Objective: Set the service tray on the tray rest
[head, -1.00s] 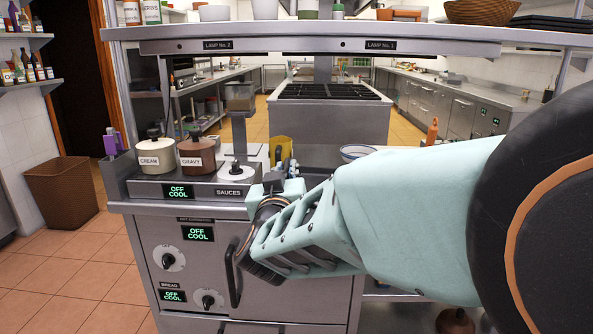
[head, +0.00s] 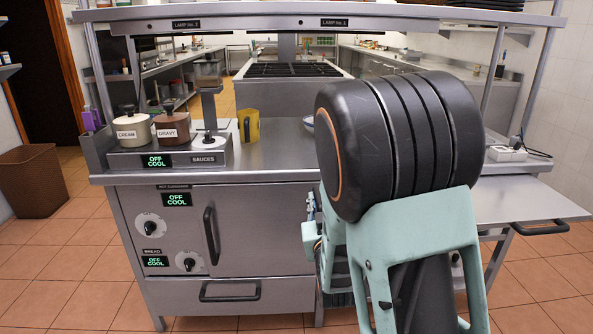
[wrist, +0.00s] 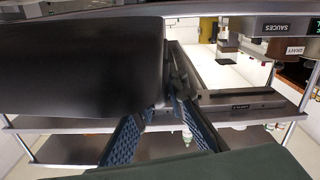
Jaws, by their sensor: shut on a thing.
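In the wrist view a large dark flat slab with rounded corners, which looks like the service tray (wrist: 85,65), fills the upper left. In the head view my arm hides the tray and most of the gripper. A flat metal side shelf with a dark handle, likely the tray rest (head: 525,202), projects from the right end of the counter. It looks bare where it shows.
The steel counter (head: 275,155) carries a sauce unit (head: 170,155) with cream and gravy pots and a yellow jug (head: 249,126). A white box (head: 503,154) with a cable is at the right end. The heat-lamp shelf (head: 310,22) spans above. Floor right of the counter is clear.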

